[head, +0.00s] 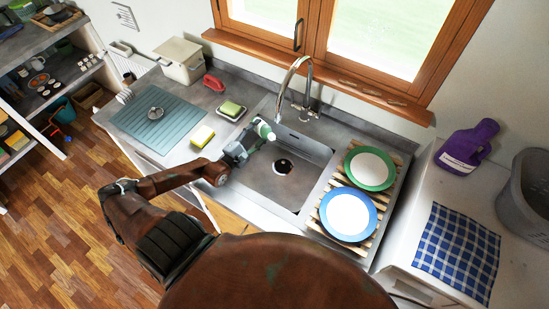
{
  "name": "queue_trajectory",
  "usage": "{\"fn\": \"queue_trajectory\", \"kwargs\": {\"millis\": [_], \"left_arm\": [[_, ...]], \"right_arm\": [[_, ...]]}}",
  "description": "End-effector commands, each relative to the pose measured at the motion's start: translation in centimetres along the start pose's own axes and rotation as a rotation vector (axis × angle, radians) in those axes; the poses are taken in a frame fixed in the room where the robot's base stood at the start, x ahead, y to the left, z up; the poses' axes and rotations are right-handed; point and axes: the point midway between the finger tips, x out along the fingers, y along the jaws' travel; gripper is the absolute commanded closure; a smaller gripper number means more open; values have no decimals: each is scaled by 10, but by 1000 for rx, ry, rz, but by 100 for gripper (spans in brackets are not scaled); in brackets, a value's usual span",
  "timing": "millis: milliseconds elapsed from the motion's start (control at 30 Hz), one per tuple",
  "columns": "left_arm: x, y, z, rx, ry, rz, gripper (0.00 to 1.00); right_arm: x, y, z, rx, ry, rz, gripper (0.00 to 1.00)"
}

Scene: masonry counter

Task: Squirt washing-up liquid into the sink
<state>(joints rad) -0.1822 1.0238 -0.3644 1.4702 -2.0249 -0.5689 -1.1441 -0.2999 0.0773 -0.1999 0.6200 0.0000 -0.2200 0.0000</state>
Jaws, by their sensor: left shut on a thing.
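The sink (262,178) is a grey basin with a dark drain, set in the counter under the window. The chrome tap (291,74) arches over its far side. My left gripper (247,143) is at the sink's left edge, shut on a small bottle (265,131) with a green and white end. The bottle is tilted, with that end pointing right and over the basin. Its rear part is hidden by the gripper. I cannot see any liquid coming out. My right gripper is not in view.
A yellow sponge (202,136) and a green sponge on a dish (231,110) lie left of the sink, near a teal mat (150,128).

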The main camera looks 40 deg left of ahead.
Motion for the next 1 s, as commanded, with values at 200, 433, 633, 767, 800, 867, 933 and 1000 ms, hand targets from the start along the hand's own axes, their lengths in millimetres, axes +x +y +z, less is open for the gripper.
{"fn": "queue_trajectory", "kwargs": {"millis": [200,433,633,767,800,867,933,1000], "left_arm": [[1,2,0,10,-4,7,83],[1,3,0,21,-6,11,83],[1,3,0,30,-8,15,83],[1,3,-1,36,-9,17,83],[1,3,-1,37,-10,18,83],[1,3,-1,40,-11,19,83],[1,3,-1,43,-11,21,83],[1,4,-1,46,-12,22,83]], "right_arm": [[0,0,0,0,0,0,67],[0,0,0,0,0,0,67],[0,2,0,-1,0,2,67],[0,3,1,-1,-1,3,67],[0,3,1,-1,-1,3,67],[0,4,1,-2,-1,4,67],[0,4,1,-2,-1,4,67],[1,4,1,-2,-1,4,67]]}}
